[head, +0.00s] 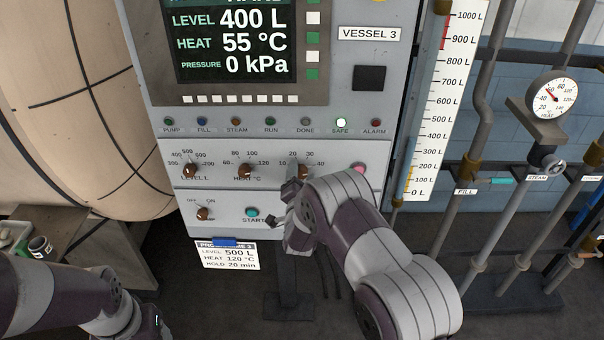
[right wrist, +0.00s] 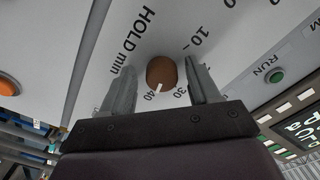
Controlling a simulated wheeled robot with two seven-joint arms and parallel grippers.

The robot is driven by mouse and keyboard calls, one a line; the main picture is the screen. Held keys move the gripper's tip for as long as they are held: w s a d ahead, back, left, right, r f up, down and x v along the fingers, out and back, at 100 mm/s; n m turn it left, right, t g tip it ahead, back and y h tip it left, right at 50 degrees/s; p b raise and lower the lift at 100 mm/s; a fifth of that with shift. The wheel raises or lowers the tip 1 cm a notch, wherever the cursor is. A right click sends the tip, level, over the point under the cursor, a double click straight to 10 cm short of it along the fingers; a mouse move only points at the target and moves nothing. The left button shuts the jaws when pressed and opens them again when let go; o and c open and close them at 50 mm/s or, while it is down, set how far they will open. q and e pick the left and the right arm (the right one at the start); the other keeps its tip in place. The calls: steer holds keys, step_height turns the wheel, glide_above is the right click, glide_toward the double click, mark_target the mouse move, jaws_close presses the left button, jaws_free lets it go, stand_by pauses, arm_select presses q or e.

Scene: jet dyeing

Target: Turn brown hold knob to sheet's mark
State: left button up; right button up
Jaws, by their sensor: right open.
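In the head view the knob (head: 303,171) is partly hidden behind my right arm. My right gripper (right wrist: 160,78) is open, with one finger on each side of the knob; contact cannot be told. The sheet (head: 229,256) hangs under the panel and reads 500 L, heat 120 °C, hold 20 min. My left arm shows at the lower left, but its gripper is not in view.
The level knob (head: 190,171) and heat knob (head: 246,171) are to the left in the same row. Below are the off/on knob (head: 204,214) and the green start button (head: 252,212). A pink button (head: 358,169) is close on the right. Pipes with valves stand further right.

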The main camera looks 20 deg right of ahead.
steer(key=shift+w+a, duration=0.1)
steer(key=shift+a, duration=0.1)
steer(key=c, duration=1)
steer(key=shift+c, duration=0.2)
